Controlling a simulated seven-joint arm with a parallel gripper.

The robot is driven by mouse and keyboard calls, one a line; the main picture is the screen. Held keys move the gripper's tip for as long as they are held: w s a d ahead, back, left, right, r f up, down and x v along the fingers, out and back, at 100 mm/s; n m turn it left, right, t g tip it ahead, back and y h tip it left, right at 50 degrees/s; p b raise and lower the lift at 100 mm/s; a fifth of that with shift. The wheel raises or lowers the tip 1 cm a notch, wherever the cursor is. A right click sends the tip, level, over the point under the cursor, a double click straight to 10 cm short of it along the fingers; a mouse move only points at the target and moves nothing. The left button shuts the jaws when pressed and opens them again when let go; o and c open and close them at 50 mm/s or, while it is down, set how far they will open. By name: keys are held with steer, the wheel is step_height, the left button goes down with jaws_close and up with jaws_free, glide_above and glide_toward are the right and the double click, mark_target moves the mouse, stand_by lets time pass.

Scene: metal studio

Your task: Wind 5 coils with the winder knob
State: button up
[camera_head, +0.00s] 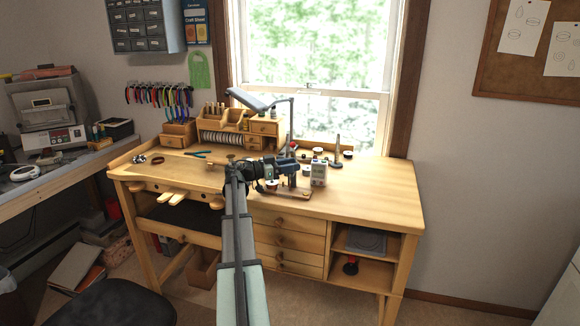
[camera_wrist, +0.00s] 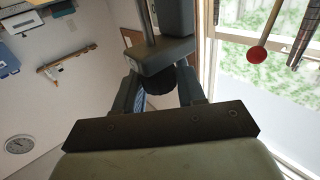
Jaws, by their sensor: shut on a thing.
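The coil winder (camera_head: 291,168) stands on the workbench, with a blue-grey body on a wooden base. In the wrist view its grey housing (camera_wrist: 160,56) fills the upper middle. My gripper (camera_head: 270,170) reaches it from the left in the head view. In the wrist view the fingers of my gripper (camera_wrist: 158,84) stand on both sides of the dark round winder knob (camera_wrist: 157,82) and are shut on it. The knob is hidden by my gripper in the head view. No wound coils can be made out.
A pale box with a small display (camera_head: 319,173) stands just right of the winder. Small spools and a cone (camera_head: 338,148) stand behind. A lamp (camera_head: 250,99) and wooden organizer (camera_head: 264,127) stand at the back. The bench top's right side (camera_head: 385,185) is clear.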

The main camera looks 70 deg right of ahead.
steer(key=shift+m+g+y, duration=1.1)
steer(key=shift+m+y, duration=0.3)
steer(key=shift+y, duration=0.5)
steer(key=o, duration=1)
steer(key=shift+c, duration=0.2)
step_height(320, 180, up, 10)
